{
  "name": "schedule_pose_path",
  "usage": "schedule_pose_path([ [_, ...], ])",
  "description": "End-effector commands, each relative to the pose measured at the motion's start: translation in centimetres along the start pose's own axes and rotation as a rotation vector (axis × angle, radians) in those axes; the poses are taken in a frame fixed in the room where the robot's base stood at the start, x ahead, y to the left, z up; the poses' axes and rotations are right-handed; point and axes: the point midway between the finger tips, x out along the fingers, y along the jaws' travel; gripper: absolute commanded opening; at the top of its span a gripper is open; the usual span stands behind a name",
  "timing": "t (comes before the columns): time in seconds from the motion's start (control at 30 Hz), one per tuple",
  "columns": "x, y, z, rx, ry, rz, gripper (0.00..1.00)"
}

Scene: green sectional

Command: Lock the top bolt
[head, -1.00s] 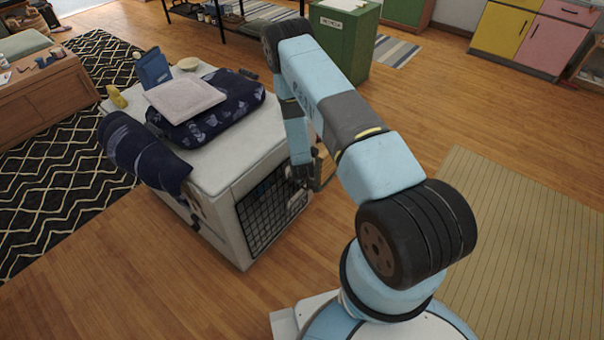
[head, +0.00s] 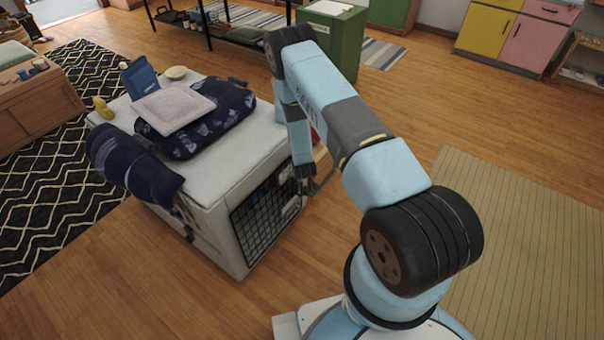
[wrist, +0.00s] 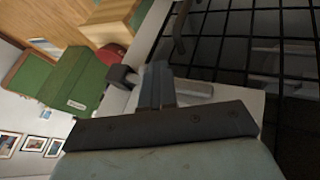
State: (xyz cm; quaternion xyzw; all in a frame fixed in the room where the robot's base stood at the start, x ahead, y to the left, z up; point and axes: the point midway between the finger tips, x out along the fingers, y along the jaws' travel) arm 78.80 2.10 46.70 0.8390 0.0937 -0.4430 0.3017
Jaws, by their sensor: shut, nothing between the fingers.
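The white crate (head: 207,210) stands on the floor with its black wire door (head: 262,222) facing front right. The door's dark grid (wrist: 245,50) fills the right of the wrist view. My gripper (wrist: 158,82) is shut and empty at the crate's light frame beside the grid; in the head view my gripper (head: 308,183) is small and partly hidden at the crate's right front edge. A grey bar with a dark knob (wrist: 122,75), apparently a bolt, lies behind the fingertips. I cannot tell whether they touch it. Another dark fitting (wrist: 181,25) sits farther along the frame.
A folded dark blanket (head: 205,120), a pale cushion (head: 173,105), a blue pouch (head: 140,77) and a bowl (head: 176,73) lie on the crate. A rolled dark blanket (head: 135,165) hangs at its left. A green cabinet (head: 335,38) stands behind.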

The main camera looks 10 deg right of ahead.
Motion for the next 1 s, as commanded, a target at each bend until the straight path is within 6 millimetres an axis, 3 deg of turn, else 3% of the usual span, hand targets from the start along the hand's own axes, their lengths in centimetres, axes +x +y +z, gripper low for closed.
schedule_pose_path([
  [0.17,-0.2,-0.3,0.1,0.003,-0.003,0.005,0.0],
  [0.37,-1.2,-2.9,-0.2,0.001,-0.004,0.001,0.0],
  [0.7,-7.8,-2.8,-0.3,0.005,-0.004,0.004,0.0],
  [1.0,-10.9,-2.7,-0.1,0.009,-0.005,0.005,0.0],
])
